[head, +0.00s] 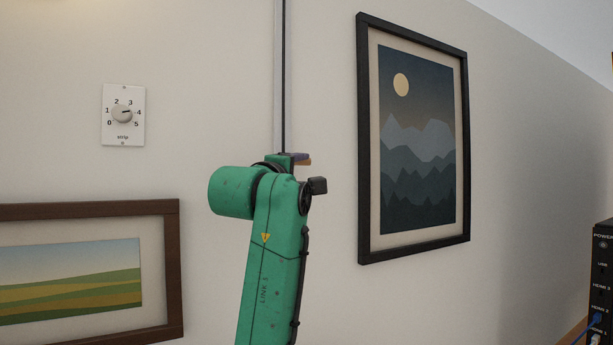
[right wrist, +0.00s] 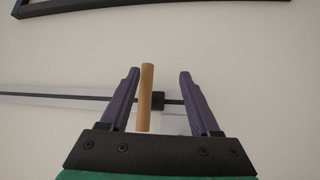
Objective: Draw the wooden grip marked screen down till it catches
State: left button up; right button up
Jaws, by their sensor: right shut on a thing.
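The wooden grip (right wrist: 147,97) is a short tan bar standing out from a dark slider (right wrist: 158,101) on a narrow rail. My right gripper (right wrist: 159,72) has its purple fingers on either side of the grip and is shut on it. The grip lies close to the left finger in the right wrist view, with the slider beside it. My green arm hides the rail below. No marking on the grip can be read. My left gripper is out of view.
A numbered dial plate (head: 123,115) is on the wall to the left. A brown-framed landscape (head: 172,270) hangs at lower left, and a black-framed mountain picture (head: 362,140) hangs right of the rail. A dark device with ports (head: 602,280) stands at the right edge.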

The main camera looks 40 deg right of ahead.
jog(key=b+v, duration=0.2)
jog(key=v, duration=0.9)
jog(key=shift+r, duration=0.2)
jog(key=shift+a, duration=0.1)
